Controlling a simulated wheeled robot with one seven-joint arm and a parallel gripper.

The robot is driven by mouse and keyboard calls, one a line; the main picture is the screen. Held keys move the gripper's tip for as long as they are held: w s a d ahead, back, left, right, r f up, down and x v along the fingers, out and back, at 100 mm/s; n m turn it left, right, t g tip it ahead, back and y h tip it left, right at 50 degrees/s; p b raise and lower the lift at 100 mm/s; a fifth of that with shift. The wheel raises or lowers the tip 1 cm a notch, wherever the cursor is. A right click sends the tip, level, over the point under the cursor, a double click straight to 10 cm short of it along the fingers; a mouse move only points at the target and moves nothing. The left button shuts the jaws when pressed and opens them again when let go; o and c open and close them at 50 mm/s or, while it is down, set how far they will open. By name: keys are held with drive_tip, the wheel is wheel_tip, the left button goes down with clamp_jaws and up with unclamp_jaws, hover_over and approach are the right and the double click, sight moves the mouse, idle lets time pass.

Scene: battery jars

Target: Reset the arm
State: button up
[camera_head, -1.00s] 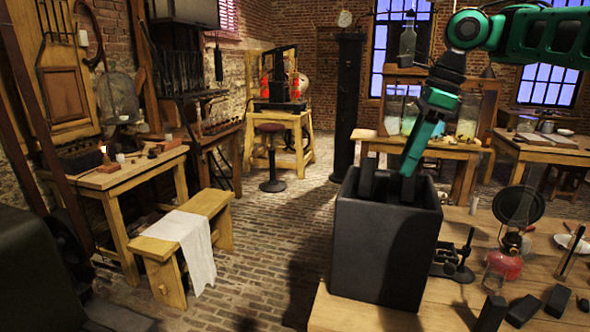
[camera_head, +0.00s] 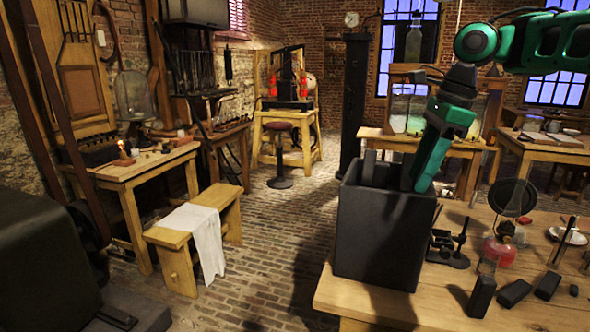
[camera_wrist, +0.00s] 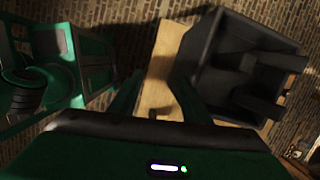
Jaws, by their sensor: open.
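My gripper (camera_head: 422,184) hangs at the end of my green arm, at the right rim of a dark square jar (camera_head: 375,240) in the head view. The jar stands upright on the wooden table at the front. Dark upright bars (camera_head: 368,167) show in its mouth. In the wrist view, my gripper's two green fingers (camera_wrist: 158,95) are apart with nothing visible between them. The jar (camera_wrist: 225,45) lies to their right there, with dark bars inside. Its lower inside is partly in shadow.
The front table (camera_head: 345,302) holds a small stand (camera_head: 450,250), a red-based glass lamp (camera_head: 499,250) and several loose black blocks (camera_head: 514,293) right of the jar. A bench with white cloth (camera_head: 205,240) stands left. Brick floor between is clear.

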drive_tip(key=s+d+f+n, duration=0.4)
drive_tip(key=s+f, duration=0.3)
drive_tip(key=s, duration=0.2)
drive_tip(key=s+d+f+n+h, duration=0.1)
drive_tip(key=s+d+f+n, duration=0.4)
drive_tip(key=s, duration=0.5)
drive_tip(key=s+d+f+n+g+h, duration=0.1)
drive_tip(key=s+d+f+n, duration=0.3)
drive_tip(key=s+f, duration=0.5)
drive_tip(key=shift+s+d+n, duration=0.4)
drive_tip(key=shift+s+d, duration=0.35)
drive_tip(key=shift+d, duration=0.1)
drive_tip(key=shift+f, duration=0.1)
drive_tip(key=shift+w+f+h, duration=0.25)
drive_tip(key=shift+w+h, duration=0.05)
drive_tip(key=shift+w, duration=0.35)
